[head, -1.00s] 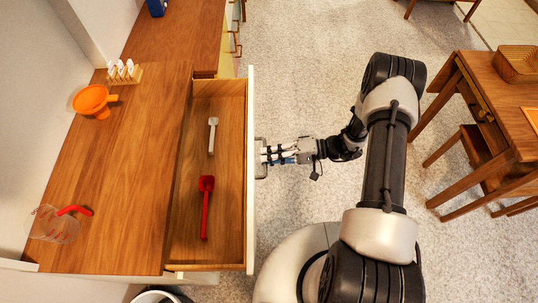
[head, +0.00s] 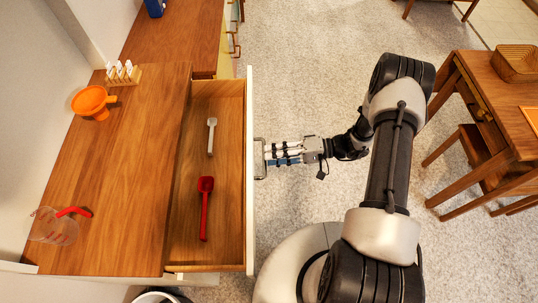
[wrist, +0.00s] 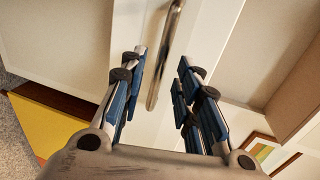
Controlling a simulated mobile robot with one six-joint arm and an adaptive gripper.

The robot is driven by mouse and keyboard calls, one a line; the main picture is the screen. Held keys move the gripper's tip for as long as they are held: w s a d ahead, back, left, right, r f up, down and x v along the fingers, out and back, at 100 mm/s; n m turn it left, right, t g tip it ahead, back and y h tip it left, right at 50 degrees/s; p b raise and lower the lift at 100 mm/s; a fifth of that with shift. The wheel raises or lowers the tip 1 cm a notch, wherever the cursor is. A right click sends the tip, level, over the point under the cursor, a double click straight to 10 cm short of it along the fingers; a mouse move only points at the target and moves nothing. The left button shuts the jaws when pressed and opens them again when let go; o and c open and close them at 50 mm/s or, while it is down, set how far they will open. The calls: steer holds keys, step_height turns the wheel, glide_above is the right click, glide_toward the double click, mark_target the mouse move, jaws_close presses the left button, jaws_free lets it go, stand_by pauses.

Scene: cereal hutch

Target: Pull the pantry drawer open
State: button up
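The pantry drawer (head: 238,235) stands pulled out from under the wooden counter in the head view. Its wooden inside shows, and its white front faces my arm. A metal bar handle (head: 260,158) is on that front; the handle also shows in the wrist view (wrist: 163,60). My gripper (head: 274,154) is just to the right of the handle in the head view. In the wrist view my gripper (wrist: 161,72) has its blue-padded fingers spread apart. The handle lies ahead, in line with the gap between them, and the fingers do not appear to grip it.
A white scoop (head: 211,135) and a red scoop (head: 205,208) lie in the drawer. On the counter (head: 130,190) are an orange funnel (head: 92,102), a small rack (head: 123,74) and a clear jug (head: 55,228).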

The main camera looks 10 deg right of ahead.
steer(key=w+v, duration=0.1)
steer(key=v, duration=0.9)
steer(key=shift+s, duration=0.45)
steer(key=shift+a, duration=0.1)
steer(key=s+a+r+n+g+h, duration=0.15)
steer(key=r+h, duration=0.25)
steer(key=r, duration=0.5)
steer(key=s+a+r+n+g+h, duration=0.1)
steer(key=s+a+r+g+h, duration=0.15)
steer(key=r, duration=0.75)
steer(key=s+d+r+m+t+h, duration=0.1)
steer(key=s+r+t+h, duration=0.6)
steer(key=s+r, duration=0.6)
steer(key=shift+s+m+h, duration=0.35)
steer(key=shift+s+h, duration=0.3)
steer(key=shift+h, duration=0.4)
steer(key=shift+r, duration=0.1)
